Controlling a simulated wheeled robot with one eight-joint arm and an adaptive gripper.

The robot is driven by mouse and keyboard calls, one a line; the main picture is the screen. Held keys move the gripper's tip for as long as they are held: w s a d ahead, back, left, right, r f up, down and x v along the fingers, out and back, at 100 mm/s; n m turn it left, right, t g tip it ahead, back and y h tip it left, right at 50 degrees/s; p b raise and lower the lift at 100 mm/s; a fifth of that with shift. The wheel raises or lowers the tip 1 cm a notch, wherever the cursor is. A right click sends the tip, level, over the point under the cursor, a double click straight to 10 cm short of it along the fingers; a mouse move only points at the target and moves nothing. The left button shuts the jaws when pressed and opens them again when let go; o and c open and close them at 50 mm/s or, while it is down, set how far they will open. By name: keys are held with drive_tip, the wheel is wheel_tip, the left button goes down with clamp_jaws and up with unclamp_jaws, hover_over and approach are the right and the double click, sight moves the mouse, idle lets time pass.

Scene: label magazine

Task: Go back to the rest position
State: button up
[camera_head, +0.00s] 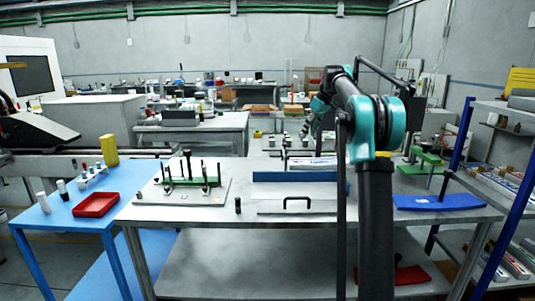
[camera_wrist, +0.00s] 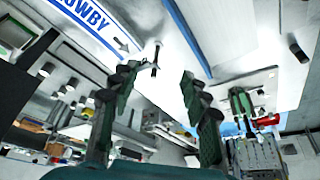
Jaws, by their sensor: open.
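My gripper (camera_wrist: 156,80) is open in the wrist view, its two dark green fingers spread with nothing between them. It hangs above the worktable and is apart from the things on it. In the head view my arm rises at the right of the middle and bends back; my gripper there is mostly hidden and too small to read. A white label strip with blue lettering (camera_head: 312,162) lies at the back of the grey table (camera_head: 250,215); it also shows at the top left of the wrist view (camera_wrist: 80,22).
A blue upright plate (camera_head: 285,177) and a grey cover with a black handle (camera_head: 297,207) are near the table's middle. A clamp fixture (camera_head: 185,185) stands left, a blue block (camera_head: 440,202) right. A blue side table (camera_head: 65,212) holds a red tray (camera_head: 96,204). A shelf rack (camera_head: 500,175) stands right.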

drive_tip(key=s+f+m+h, duration=0.1)
drive_tip(key=s+f+m, duration=0.2)
drive_tip(key=s+f, duration=0.7)
drive_tip(key=s+f+m+h, duration=0.1)
drive_tip(key=s+f+m, duration=0.2)
drive_tip(key=s+f, duration=0.8)
drive_tip(key=s+f+m+t+h, duration=0.1)
drive_tip(key=s+f, duration=1)
drive_tip(key=s, duration=1.9)
drive_tip(key=shift+d+f+m, duration=0.2)
drive_tip(key=shift+d+m, duration=0.1)
drive_tip(key=shift+m, duration=0.6)
